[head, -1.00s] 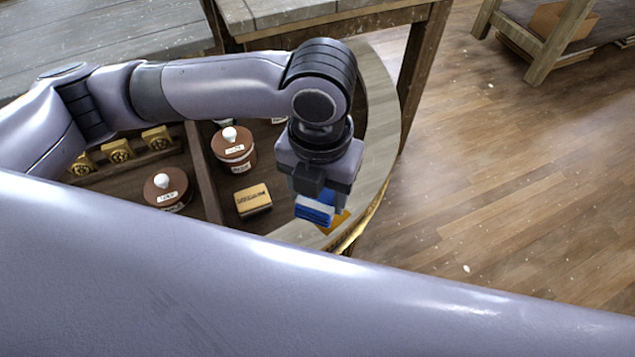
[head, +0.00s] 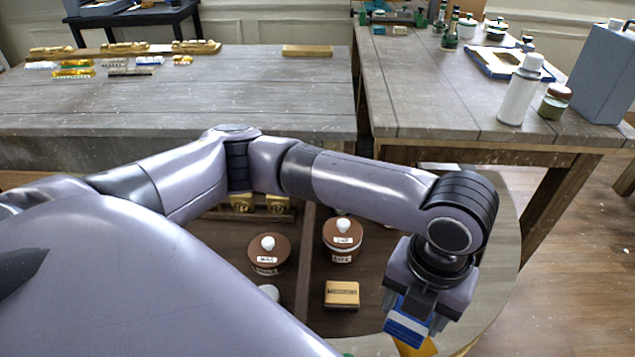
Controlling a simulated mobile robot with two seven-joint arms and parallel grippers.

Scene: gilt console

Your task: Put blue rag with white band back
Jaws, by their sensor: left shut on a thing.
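My left gripper (head: 424,310) is in the lower right of the head view, pointing down and shut on the blue rag with a white band (head: 407,327). The rag hangs between the fingers, with blue and white parts showing below the gripper. An orange-yellow piece (head: 416,348) shows just under it at the frame's bottom; I cannot tell whether they touch. The gripper is above the right side of the round-ended console, near its pale rim (head: 500,262). My right gripper is not in view.
Two brown lidded jars (head: 343,238) (head: 268,256) and a tan block (head: 342,294) sit in the console's dark recess, left of the gripper. Behind are a grey table (head: 250,90) with gilt pieces and a wooden table (head: 420,100) with a white bottle (head: 520,92) and a blue-grey can (head: 603,70).

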